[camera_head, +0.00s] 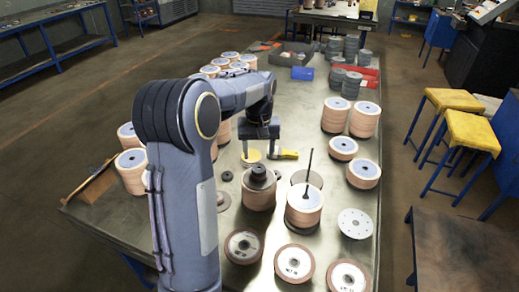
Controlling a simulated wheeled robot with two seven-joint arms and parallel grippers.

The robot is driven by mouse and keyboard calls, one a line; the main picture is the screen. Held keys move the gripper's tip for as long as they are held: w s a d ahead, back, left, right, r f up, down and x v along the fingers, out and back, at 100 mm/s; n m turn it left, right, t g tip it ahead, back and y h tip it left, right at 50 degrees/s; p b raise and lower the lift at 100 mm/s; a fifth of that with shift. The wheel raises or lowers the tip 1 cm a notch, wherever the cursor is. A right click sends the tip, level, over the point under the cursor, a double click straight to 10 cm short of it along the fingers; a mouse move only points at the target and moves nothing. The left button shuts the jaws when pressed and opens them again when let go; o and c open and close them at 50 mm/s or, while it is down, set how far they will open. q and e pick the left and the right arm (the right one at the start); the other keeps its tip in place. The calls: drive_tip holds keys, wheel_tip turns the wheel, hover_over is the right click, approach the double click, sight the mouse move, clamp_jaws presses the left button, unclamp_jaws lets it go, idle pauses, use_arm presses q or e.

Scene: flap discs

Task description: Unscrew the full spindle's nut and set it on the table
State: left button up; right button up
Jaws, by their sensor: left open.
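A stack of tan flap discs (259,196) stands near the middle of the table, with a dark round nut (259,172) on top. Beside it to the right, another stack (304,207) has a bare dark rod (309,165) rising from its centre. My left gripper (261,155) is open, fingers pointing down, and appears in the picture just above the nut. I see nothing between its fingers that it holds, and its height over the table is hard to tell. My right gripper is out of view.
The metal table (330,255) holds several disc stacks on both sides and loose discs in front. A small dark round piece (227,176) lies left of the nut. My left arm hides part of the table's left side.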

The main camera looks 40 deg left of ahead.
sight(259, 168)
use_arm(q)
wheel_tip(259, 168, down, 3)
drive_tip(key=shift+r+b, duration=0.2)
drive_tip(key=shift+b, duration=0.6)
drive_tip(key=shift+f+b, duration=0.95)
drive_tip(key=shift+f, duration=0.7)
drive_tip(key=m, duration=0.3)
drive_tip(key=shift+r+p, duration=0.1)
drive_tip(key=shift+p, duration=0.2)
drive_tip(key=m, duration=0.3)
drive_tip(key=shift+m+p, duration=0.3)
drive_tip(key=shift+m, duration=0.1)
drive_tip(key=m, duration=0.3)
drive_tip(key=shift+m+p, duration=0.3)
drive_tip(key=m, duration=0.4)
drive_tip(key=shift+m, duration=0.3)
